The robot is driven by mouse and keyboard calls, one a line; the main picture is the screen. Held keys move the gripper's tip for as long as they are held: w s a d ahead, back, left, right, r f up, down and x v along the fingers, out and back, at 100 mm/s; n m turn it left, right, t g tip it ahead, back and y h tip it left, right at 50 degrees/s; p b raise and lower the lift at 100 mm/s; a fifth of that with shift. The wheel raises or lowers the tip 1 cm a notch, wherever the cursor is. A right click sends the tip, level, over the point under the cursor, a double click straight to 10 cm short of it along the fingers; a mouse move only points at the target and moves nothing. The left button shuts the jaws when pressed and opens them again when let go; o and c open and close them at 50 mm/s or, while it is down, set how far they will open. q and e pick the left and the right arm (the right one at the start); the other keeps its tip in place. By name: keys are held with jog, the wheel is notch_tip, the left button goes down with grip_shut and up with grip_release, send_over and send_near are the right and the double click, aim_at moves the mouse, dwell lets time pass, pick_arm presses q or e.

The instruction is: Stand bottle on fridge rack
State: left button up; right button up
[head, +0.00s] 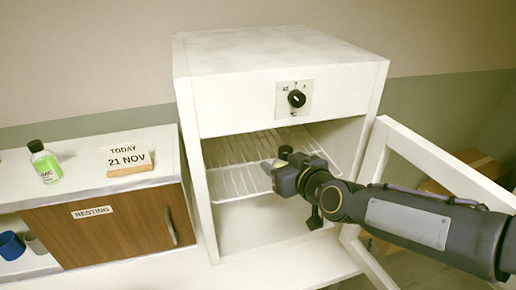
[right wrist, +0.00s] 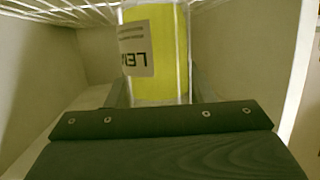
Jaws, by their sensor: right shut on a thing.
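The bottle, with yellow contents and a pale label reading "LEM", shows in the right wrist view (right wrist: 172,75). My right gripper (head: 280,170) is shut on it inside the open white fridge (head: 235,100). In the head view only its dark cap (head: 285,152) and a little of its side show; the gripper hides the rest. The wire fridge rack (head: 235,180) spans the compartment, and the gripper is at its front middle part. I cannot tell whether the bottle's base touches the rack. My left gripper is not in view.
The fridge door (head: 375,150) stands open at the right, close to my right arm. At the left, a counter (head: 90,190) holds a green bottle (head: 45,163) with a black cap and a date sign (head: 127,160). A wooden door (head: 110,230) is marked "RESTING". The rack's left side is clear.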

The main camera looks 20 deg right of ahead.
jog(key=shift+p+x, duration=0.55)
jog(key=shift+x, duration=5.5)
jog(key=shift+a, duration=0.1)
jog(key=shift+f, duration=0.1)
jog(key=o, duration=1.2)
jog(key=shift+o, duration=0.2)
